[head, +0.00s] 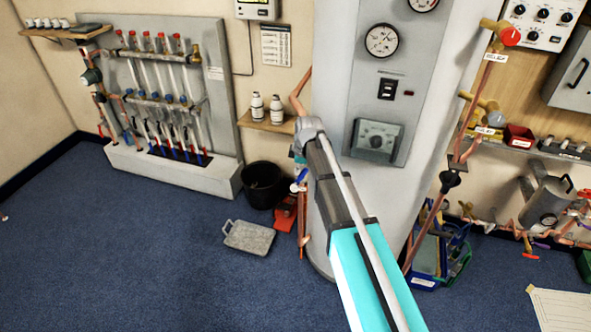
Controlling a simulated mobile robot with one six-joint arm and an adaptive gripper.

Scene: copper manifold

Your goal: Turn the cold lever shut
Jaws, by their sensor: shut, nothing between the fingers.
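A small blue lever (295,187) shows beside a copper pipe at the left foot of the big pale cylinder. It is small in the head view, and I cannot tell its exact angle or whether it is the cold lever. My arm reaches up from the bottom of the picture and ends at a grey joint in front of the cylinder's left edge. My gripper's fingers cannot be made out; the arm hides that area. I cannot see whether anything touches the blue lever.
The pale cylinder (340,215) stands close to the arm. A black bucket (262,184), a grey tray (249,237) and a red object (284,214) lie left of it. A shelf (268,122) with two bottles is above. The blue floor at left is clear.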

